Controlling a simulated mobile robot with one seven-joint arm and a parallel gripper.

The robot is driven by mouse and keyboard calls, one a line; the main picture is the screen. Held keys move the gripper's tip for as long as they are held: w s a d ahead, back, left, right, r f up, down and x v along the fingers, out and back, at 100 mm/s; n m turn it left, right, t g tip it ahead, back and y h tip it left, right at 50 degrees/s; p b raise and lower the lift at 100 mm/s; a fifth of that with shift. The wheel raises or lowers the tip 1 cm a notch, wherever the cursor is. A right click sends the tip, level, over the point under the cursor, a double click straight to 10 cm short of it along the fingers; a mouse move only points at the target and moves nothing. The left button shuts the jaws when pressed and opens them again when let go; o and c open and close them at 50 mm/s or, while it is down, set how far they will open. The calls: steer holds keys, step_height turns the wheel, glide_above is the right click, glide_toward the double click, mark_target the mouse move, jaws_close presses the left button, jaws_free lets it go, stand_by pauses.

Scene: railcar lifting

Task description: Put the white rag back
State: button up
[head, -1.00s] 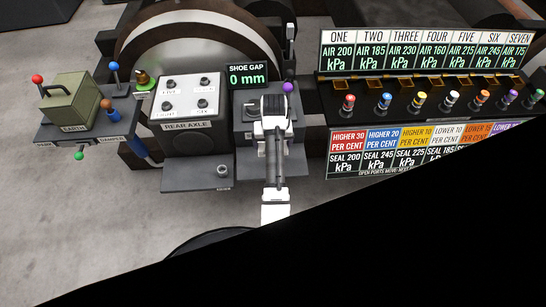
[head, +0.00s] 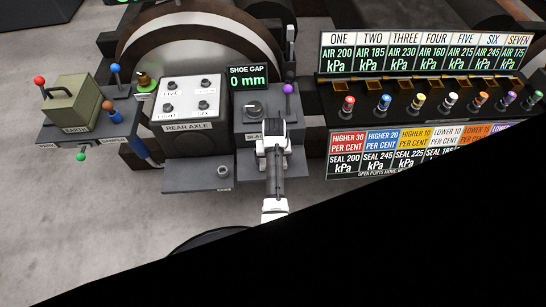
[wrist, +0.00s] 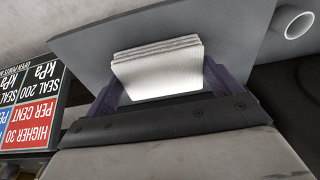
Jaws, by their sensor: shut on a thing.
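The white rag (wrist: 157,68) is a folded, layered pad between the two dark purple fingers of my gripper (wrist: 162,86) in the wrist view. My gripper is shut on it. A flat grey plate (wrist: 85,42) lies beyond the rag; I cannot tell whether the rag touches it. In the head view my gripper (head: 270,135) is at the lower edge of the dark panel with a knob (head: 254,108), right of the grey shelf (head: 195,182). The rag is hidden there.
A short grey tube (head: 223,171) stands on the shelf's right part. The REAR AXLE box (head: 188,115) is behind the shelf. The SHOE GAP display (head: 248,77) reads 0 mm. A purple-topped lever (head: 288,89) stands near my gripper. The valve rack (head: 430,110) is at right.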

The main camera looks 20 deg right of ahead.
steer(key=o, duration=0.6)
steer(key=r, duration=0.4)
steer(key=s+r+b, duration=0.1)
steer(key=r, duration=0.7)
steer(key=shift+s+a+r+b, duration=0.1)
steer(key=shift+s+a+b, duration=0.15)
steer(key=shift+s+b, duration=0.15)
